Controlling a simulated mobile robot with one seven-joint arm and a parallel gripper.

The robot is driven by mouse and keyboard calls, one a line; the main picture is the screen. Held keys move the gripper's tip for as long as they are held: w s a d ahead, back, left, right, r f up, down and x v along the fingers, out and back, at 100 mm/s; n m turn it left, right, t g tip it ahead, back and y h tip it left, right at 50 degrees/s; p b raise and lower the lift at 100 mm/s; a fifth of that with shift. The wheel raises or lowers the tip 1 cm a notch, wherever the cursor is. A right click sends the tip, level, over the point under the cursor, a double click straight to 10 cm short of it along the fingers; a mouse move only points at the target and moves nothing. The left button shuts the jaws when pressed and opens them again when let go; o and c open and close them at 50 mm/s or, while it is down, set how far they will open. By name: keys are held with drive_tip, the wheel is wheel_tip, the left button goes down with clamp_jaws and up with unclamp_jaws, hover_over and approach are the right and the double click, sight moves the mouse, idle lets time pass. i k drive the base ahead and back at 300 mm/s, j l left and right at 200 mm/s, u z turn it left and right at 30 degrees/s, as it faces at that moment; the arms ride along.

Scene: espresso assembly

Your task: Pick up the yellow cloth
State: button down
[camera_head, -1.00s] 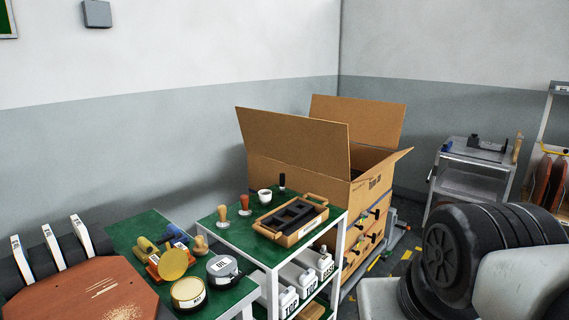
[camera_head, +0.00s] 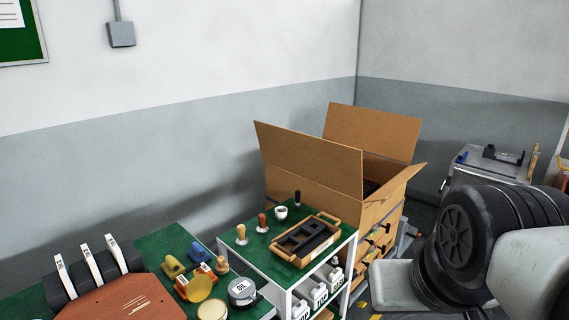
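A small yellow bundle (camera_head: 172,266), which may be the yellow cloth, lies on the green top of the left table (camera_head: 160,244). It is too small to tell for certain. A blue bundle (camera_head: 198,252) lies just right of it, and an orange item is close in front. My gripper is not in view. Only thick black and pale parts at the right, probably my own arm, show, far from the yellow bundle.
A brown board (camera_head: 120,302) is at lower left. A white-framed cart (camera_head: 262,254) holds tampers, a cup and a wooden tray (camera_head: 304,240). A large open cardboard box (camera_head: 310,165) stands behind.

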sight(172, 268)
drive_tip(key=k+j+u, duration=0.1)
drive_tip(key=u, duration=3.05)
drive_tip(key=l+z, duration=0.1)
drive_tip(key=z, duration=1.8)
drive_tip(key=i+l+u, duration=0.15)
drive_tip(key=i+l, duration=0.2)
drive_tip(key=i+l+u, duration=0.2)
drive_tip(key=i+l, duration=0.15)
drive_tip(key=l, duration=0.15)
